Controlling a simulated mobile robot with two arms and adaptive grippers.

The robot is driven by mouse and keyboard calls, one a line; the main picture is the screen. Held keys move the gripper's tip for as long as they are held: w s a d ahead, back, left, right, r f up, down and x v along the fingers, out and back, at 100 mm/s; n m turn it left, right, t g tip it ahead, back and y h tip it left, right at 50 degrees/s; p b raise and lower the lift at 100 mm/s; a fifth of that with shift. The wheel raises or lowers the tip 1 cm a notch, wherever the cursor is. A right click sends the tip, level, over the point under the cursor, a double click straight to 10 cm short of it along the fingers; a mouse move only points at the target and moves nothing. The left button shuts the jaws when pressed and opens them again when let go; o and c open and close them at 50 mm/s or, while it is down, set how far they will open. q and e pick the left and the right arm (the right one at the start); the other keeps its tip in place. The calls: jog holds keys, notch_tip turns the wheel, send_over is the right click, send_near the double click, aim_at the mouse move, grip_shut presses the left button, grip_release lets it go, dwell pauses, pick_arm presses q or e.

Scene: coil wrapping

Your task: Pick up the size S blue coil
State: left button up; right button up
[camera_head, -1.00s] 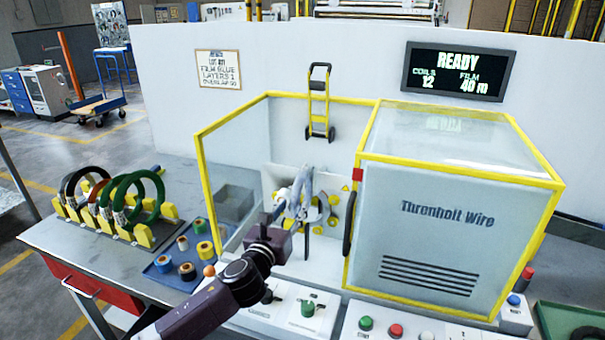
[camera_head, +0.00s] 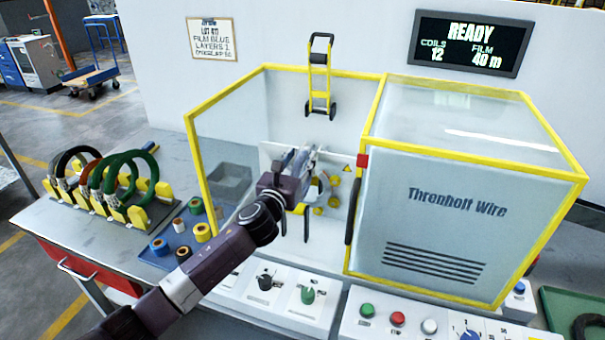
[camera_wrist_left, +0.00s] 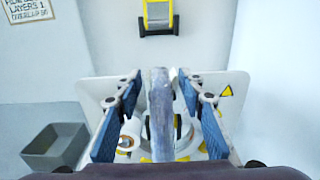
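My left gripper (camera_head: 299,160) is inside the open front of the wrapping machine, its arm coming in from lower left. In the left wrist view its two blue-padded fingers (camera_wrist_left: 160,92) stand apart. A grey-blue upright band (camera_wrist_left: 161,120) lies between them, apparently a coil seen edge-on, with gaps visible on both sides. The gripper hides most of it in the head view, and its size mark cannot be read. My right gripper is not in view.
The machine's yellow frame (camera_head: 200,165) and closed clear housing (camera_head: 430,215) flank the opening. A blue tray (camera_head: 180,255) of small rolls and a control panel (camera_head: 255,300) lie in front. A grey bin (camera_wrist_left: 55,147) stands left inside. A green tray (camera_head: 560,310) is at lower right.

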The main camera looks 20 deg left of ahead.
pick_arm(q)
jog(key=shift+w+d, duration=0.1)
jog(key=shift+w, duration=1.15)
jog(key=shift+c, duration=0.6)
grip_shut()
